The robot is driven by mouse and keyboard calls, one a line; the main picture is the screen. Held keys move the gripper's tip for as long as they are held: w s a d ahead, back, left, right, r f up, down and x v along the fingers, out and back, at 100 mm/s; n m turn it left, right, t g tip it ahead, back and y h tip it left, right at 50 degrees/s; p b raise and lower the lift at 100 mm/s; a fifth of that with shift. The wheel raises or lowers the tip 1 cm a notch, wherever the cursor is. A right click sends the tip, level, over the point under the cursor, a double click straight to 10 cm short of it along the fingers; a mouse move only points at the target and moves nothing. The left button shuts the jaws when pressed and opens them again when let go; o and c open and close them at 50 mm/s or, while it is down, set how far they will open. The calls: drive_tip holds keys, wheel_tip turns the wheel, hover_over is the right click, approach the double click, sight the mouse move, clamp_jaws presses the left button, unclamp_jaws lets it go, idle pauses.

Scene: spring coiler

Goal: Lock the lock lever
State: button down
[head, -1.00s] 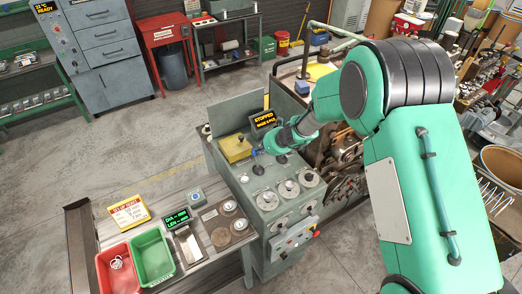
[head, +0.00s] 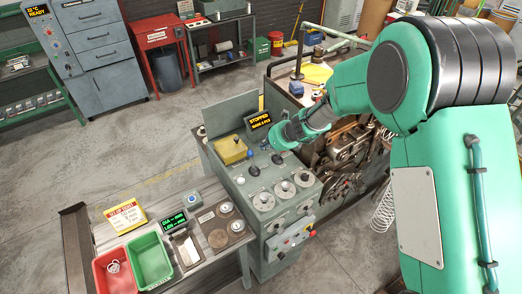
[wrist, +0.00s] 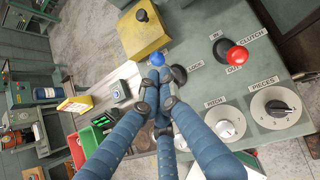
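The lock lever has a blue ball knob (wrist: 156,59) and a dark round base (wrist: 179,73) beside the LOCK label in the wrist view. Its blue knob also shows on the sloped panel (head: 264,147) in the head view. My gripper (wrist: 163,84) has its blue fingers drawn together, with the tips just short of the knob in the picture. I see nothing between the fingers. In the head view my gripper (head: 278,140) hangs over the panel's upper right, close to the blue knob. Whether it touches the lever is unclear.
A red clutch knob (wrist: 237,56) stands right of the lever, with a pieces dial (wrist: 275,108) and a pitch dial (wrist: 225,128) nearer. A yellow box (head: 232,150) and a display (head: 259,120) reading STOPPED are close by. Red and green bins (head: 150,260) sit on the bench.

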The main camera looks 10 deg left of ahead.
drive_tip(key=r, duration=0.1)
drive_tip(key=d+r, duration=0.1)
drive_tip(key=r, duration=0.3)
drive_tip(key=shift+s+d+r, duration=0.2)
drive_tip(key=shift+d, duration=0.05)
idle(0.3)
drive_tip(key=s+d+r+n+h+b, duration=0.1)
drive_tip(key=s+d+r+n+b, duration=0.3)
drive_tip(key=s+d+r+n, duration=0.25)
drive_tip(key=s+d+r+n+b, duration=0.4)
drive_tip(key=s+d+n+b, duration=0.15)
drive_tip(key=s+d, duration=0.3)
drive_tip(key=s+d+f+n+h+b, duration=0.1)
drive_tip(key=s+d+n+h+b, duration=0.1)
drive_tip(key=s+d, duration=0.4)
drive_tip(key=s+d+f+n+h+b, duration=0.2)
drive_tip(key=s+d+n+b, duration=0.2)
drive_tip(key=s, duration=0.6)
drive_tip(key=s+d+f+n+t+h+b, duration=0.1)
drive_tip(key=s+d+n+b, duration=0.2)
drive_tip(key=s+d+n, duration=0.3)
drive_tip(key=s+d, duration=0.3)
drive_tip(key=shift+d+f+n+h, duration=0.3)
drive_tip(key=shift+d+n+h, duration=0.1)
